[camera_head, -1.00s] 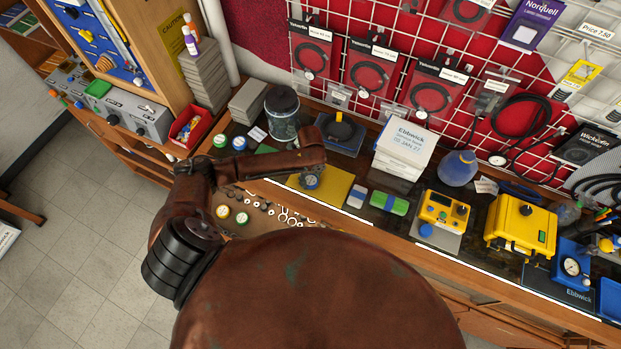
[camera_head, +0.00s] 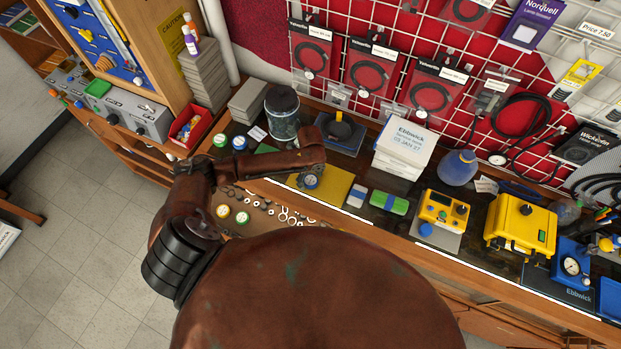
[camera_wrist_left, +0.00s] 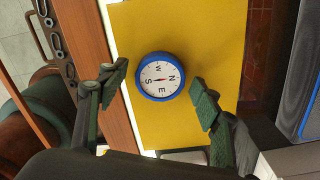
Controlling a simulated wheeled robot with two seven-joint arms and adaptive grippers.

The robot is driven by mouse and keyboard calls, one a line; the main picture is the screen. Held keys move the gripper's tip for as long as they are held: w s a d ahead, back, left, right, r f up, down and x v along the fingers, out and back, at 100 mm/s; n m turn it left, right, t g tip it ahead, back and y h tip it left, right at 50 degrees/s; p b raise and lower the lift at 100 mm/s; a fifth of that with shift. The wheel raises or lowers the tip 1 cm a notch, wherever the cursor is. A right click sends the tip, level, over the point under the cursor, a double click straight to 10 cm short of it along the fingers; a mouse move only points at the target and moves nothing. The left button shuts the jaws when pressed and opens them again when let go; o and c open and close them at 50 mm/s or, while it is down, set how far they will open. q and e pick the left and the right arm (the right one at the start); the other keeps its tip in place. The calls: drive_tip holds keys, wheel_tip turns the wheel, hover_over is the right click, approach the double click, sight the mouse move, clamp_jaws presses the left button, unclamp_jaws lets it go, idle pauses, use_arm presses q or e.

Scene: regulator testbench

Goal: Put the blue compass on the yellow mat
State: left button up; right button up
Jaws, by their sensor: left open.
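The blue compass (camera_wrist_left: 160,77), with a blue rim and a white dial, lies face up on the yellow mat (camera_wrist_left: 215,30) in the left wrist view. In the head view the compass (camera_head: 311,181) shows just below my left arm, on the left part of the mat (camera_head: 338,184). My left gripper (camera_wrist_left: 160,90) is open. Its green-padded fingers stand apart on either side of the compass with visible gaps, not touching it. In the head view my arm hides most of this gripper. My right gripper is not in view.
Washers lie in front.

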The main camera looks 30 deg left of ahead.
sight(310, 180)
use_arm(q)
wheel_tip(310, 180, up, 12)
drive_tip(key=shift+b, duration=0.4)
